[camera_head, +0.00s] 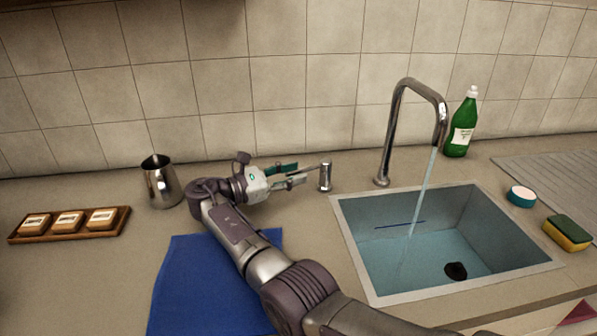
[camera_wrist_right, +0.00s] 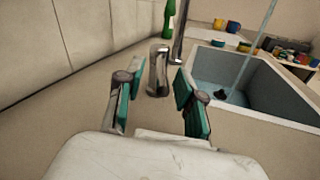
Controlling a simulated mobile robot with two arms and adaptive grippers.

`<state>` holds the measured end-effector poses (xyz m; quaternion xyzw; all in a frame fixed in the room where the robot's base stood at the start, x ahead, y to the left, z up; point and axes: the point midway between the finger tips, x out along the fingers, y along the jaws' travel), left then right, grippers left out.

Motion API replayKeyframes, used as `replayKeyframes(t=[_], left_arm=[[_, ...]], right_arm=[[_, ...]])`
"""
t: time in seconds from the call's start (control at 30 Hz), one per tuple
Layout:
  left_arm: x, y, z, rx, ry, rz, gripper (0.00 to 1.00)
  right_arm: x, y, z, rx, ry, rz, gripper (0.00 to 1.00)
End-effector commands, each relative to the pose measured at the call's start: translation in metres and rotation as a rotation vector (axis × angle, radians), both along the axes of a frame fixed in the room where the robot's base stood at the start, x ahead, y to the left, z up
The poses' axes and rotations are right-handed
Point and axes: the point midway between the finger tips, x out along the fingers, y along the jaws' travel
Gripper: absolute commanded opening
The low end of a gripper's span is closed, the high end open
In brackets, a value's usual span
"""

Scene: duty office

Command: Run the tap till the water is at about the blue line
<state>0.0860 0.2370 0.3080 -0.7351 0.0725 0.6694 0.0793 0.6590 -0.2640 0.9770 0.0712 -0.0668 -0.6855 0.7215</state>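The tap (camera_head: 425,90) is a chrome bent spout, and a stream of water (camera_head: 424,190) runs from it into the sink (camera_head: 350,245). Bluish water (camera_head: 415,262) covers the sink floor. Its surface looks a little below the blue line (camera_head: 400,224) on the back wall. A dark round drain or plug (camera_head: 456,271) shows through the water. My left gripper is out of view.
A metal jug (camera_head: 162,183) and a wooden tray (camera_head: 28,237) with three blocks stand at left. A blue cloth (camera_head: 200,290) lies under my right arm. A green bottle (camera_head: 461,128), a round white-and-teal item (camera_head: 521,196) and a sponge (camera_head: 567,234) are around the sink's right.

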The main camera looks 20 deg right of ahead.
Motion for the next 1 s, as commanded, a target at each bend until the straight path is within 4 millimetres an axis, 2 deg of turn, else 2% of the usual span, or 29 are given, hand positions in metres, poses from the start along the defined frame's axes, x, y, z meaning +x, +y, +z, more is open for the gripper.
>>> replayKeyframes(t=[0.17,0.4,1.0], left_arm=[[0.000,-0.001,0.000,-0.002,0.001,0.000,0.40],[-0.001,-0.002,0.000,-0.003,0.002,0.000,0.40],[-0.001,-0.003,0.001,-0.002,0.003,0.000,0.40]], right_arm=[[-0.001,0.035,0.001,-0.002,0.002,0.004,0.37],[-0.002,0.054,0.001,0.000,0.001,0.001,0.37],[-0.003,0.056,0.001,-0.001,0.000,0.000,0.37]])
